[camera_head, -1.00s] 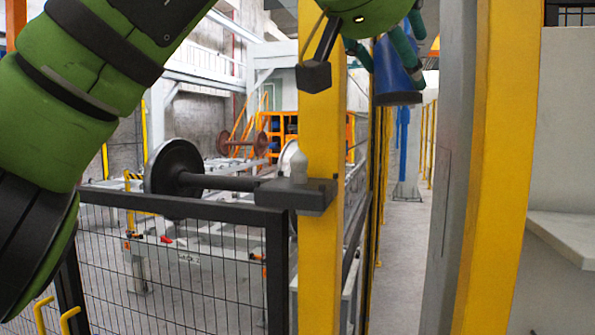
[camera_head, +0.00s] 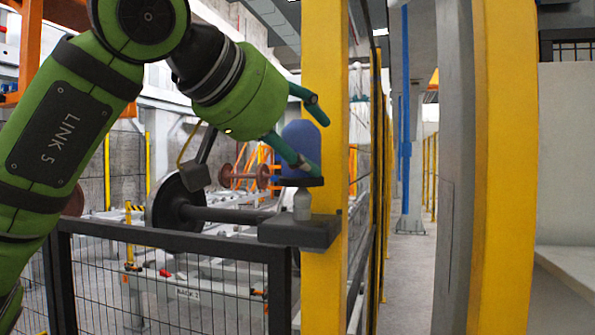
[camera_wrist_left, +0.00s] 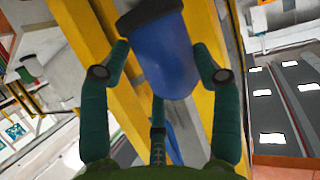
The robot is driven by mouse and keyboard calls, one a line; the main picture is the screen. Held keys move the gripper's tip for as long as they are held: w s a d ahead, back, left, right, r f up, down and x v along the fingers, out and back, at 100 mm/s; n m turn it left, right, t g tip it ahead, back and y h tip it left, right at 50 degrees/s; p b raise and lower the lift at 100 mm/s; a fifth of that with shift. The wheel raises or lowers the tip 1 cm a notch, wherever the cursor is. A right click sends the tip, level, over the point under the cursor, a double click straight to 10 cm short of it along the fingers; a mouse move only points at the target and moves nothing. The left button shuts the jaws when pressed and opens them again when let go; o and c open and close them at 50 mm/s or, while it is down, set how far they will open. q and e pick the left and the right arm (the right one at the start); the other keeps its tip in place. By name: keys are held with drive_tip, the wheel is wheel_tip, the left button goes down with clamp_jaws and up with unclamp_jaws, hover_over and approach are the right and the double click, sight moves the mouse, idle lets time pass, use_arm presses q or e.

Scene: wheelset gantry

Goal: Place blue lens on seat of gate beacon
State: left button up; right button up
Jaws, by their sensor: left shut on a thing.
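The blue lens (camera_head: 299,137), a domed cup with a dark rim at its bottom, stands upright in front of the yellow post in the head view. My left gripper (camera_head: 309,146) has its green fingers closed around it. In the left wrist view the fingers flank the lens (camera_wrist_left: 163,58), its dark rim toward the top. The gate beacon's dark bracket (camera_head: 300,232) juts from the post, with a small grey plug-shaped seat (camera_head: 302,206) on top. The lens rim is directly above this seat; whether they touch I cannot tell. My right gripper is not in view.
The yellow post (camera_head: 324,65) is close behind the lens. A black mesh fence gate (camera_head: 180,240) lies below and left of the bracket. A wheelset (camera_head: 175,205) stands behind the fence. A grey and yellow column (camera_head: 500,170) rises at the right, with a clear aisle between.

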sight(297, 174)
use_arm(q)
wheel_tip(297, 174, down, 3)
drive_tip(key=shift+d+f+p, duration=0.15)
drive_tip(key=shift+f+p, duration=0.05)
drive_tip(key=shift+p, duration=0.15)
drive_tip(key=shift+w+f, duration=0.1)
drive_tip(key=shift+f, duration=0.25)
drive_tip(key=shift+s+f, duration=0.2)
drive_tip(key=shift+s, duration=0.05)
drive_tip(key=o, duration=1.2)
drive_tip(key=shift+w, duration=0.1)
